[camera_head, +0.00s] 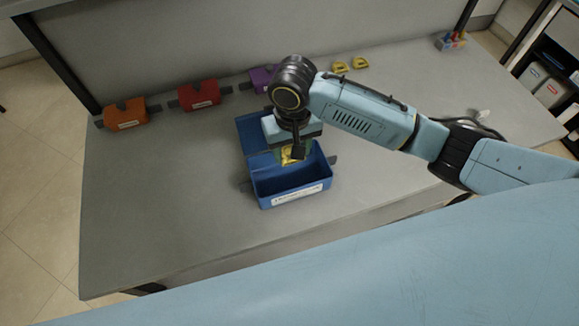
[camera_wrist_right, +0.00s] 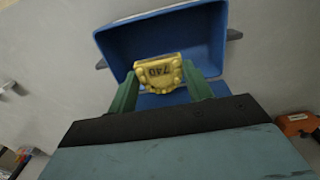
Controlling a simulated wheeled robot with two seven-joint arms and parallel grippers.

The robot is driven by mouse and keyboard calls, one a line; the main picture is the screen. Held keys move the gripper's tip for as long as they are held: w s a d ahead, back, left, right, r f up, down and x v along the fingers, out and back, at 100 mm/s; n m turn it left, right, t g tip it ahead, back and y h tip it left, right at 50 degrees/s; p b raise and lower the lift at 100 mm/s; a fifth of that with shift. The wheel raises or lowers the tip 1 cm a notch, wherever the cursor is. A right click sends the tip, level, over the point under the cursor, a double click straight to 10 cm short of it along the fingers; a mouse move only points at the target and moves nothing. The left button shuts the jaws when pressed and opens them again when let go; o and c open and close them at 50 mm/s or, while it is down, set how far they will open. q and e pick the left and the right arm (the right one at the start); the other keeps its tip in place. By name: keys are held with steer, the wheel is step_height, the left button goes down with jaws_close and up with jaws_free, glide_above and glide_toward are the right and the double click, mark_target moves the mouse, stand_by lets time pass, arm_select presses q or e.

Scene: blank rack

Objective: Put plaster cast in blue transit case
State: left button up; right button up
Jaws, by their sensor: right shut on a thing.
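The blue transit case (camera_head: 292,189) stands open on the bench, with its lid (camera_head: 251,130) raised at the back and a white label on its front. In the right wrist view the case (camera_wrist_right: 112,38) lies beyond my fingers. My right gripper (camera_head: 291,155) is over the case. Its green fingers are shut on the yellow plaster cast (camera_wrist_right: 159,72), which is marked 740. In the head view the cast (camera_head: 288,159) shows in part below the gripper, at the case opening. I cannot tell whether it touches the case. My left gripper is not in view.
An orange case (camera_head: 125,116), a red case (camera_head: 199,96) and a purple case (camera_head: 262,77) stand along the back of the bench. Small yellow pieces (camera_head: 349,65) lie behind my right arm. The bench's front left is clear.

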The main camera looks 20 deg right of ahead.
mark_target(290, 181)
steer(key=shift+s+a, duration=0.25)
step_height(290, 181, down, 10)
steer(key=shift+f, duration=0.1)
stand_by(0.4)
steer(key=o, duration=1)
steer(key=shift+f, duration=0.15)
step_height(290, 181, up, 12)
steer(key=shift+r+p, duration=0.2)
steer(key=shift+p, duration=0.1)
